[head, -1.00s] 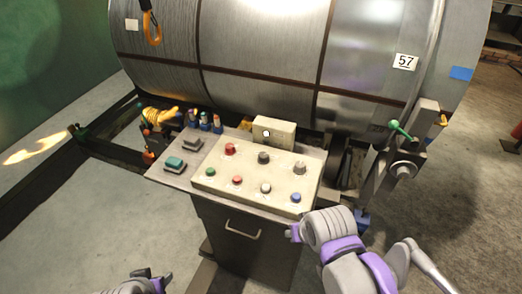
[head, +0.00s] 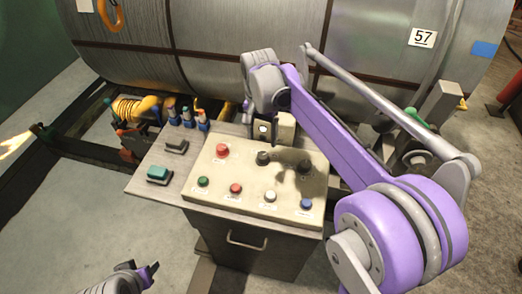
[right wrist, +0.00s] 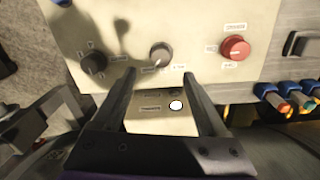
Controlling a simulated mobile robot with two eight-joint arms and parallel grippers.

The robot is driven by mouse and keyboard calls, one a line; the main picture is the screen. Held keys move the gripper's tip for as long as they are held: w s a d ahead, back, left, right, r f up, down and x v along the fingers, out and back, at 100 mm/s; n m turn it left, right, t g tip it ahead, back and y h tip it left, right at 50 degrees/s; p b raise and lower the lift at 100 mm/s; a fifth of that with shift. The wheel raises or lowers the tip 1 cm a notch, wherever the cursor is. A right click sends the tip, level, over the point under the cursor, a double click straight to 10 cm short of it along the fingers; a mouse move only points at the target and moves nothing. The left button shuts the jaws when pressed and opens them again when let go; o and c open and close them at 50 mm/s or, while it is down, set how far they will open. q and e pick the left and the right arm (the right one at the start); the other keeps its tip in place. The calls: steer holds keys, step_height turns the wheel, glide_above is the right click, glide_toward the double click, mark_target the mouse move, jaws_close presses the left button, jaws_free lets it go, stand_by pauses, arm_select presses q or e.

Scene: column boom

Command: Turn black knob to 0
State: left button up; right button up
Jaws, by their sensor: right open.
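The black knob (head: 263,158) is in the middle of the back row on the beige control panel (head: 228,187). It also shows in the right wrist view (right wrist: 161,54), just beyond the fingertips. My right gripper (head: 264,138) points down at the panel's back edge, by this knob. In the right wrist view the open gripper (right wrist: 159,73) has nothing between its fingers at the knob. The label figures are too small to read. My left gripper (head: 140,267) is at the bottom left, away from the panel, its fingers apart.
Another knob (head: 305,167), in my arm's shadow, sits right of the black one. A red knob (head: 222,150) sits left. Several coloured buttons line the front row. A small box with a white button (right wrist: 176,105) stands behind. A large metal drum (head: 245,30) is behind the console.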

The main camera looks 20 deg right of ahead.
mark_target(262, 154)
step_height(262, 154, down, 8)
steer(key=shift+d+r, duration=0.1)
steer(key=shift+c, duration=0.2)
jaws_close()
stand_by(0.3)
